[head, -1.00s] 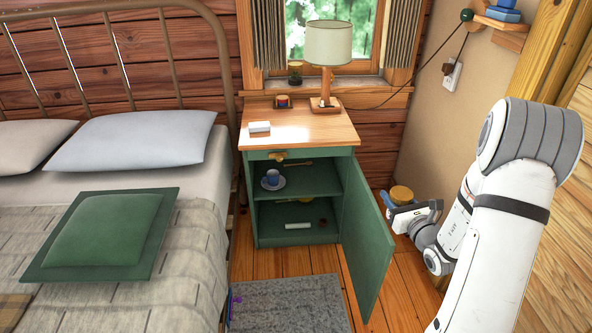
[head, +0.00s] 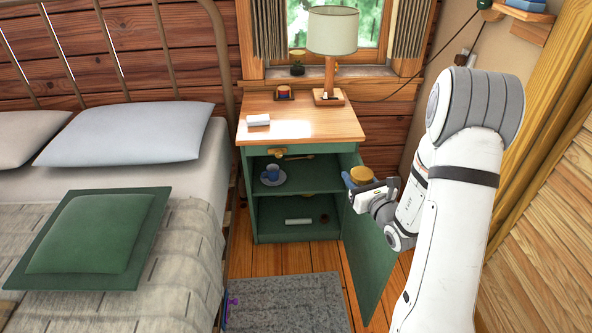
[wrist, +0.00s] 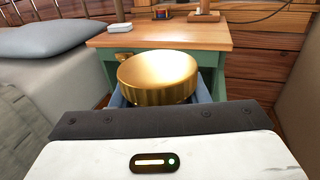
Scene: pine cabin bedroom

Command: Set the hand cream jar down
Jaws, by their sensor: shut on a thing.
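The hand cream jar shows a round golden lid (wrist: 158,76) in the wrist view, with blue finger parts on both sides of it. In the head view the jar (head: 361,175) is held upright in front of the open cabinet door's upper edge. My gripper (head: 352,180) is shut on the jar, to the right of the nightstand and below its top. The jar's body is mostly hidden by the gripper. The green nightstand has a wooden top (head: 300,125) with bare room in its middle and front.
On the nightstand top are a lamp (head: 329,95), a white box (head: 258,120) and a small red-and-yellow item (head: 284,92). The open door (head: 370,250) juts forward. A blue cup (head: 272,171) on a saucer stands inside. The bed (head: 150,215) is at left.

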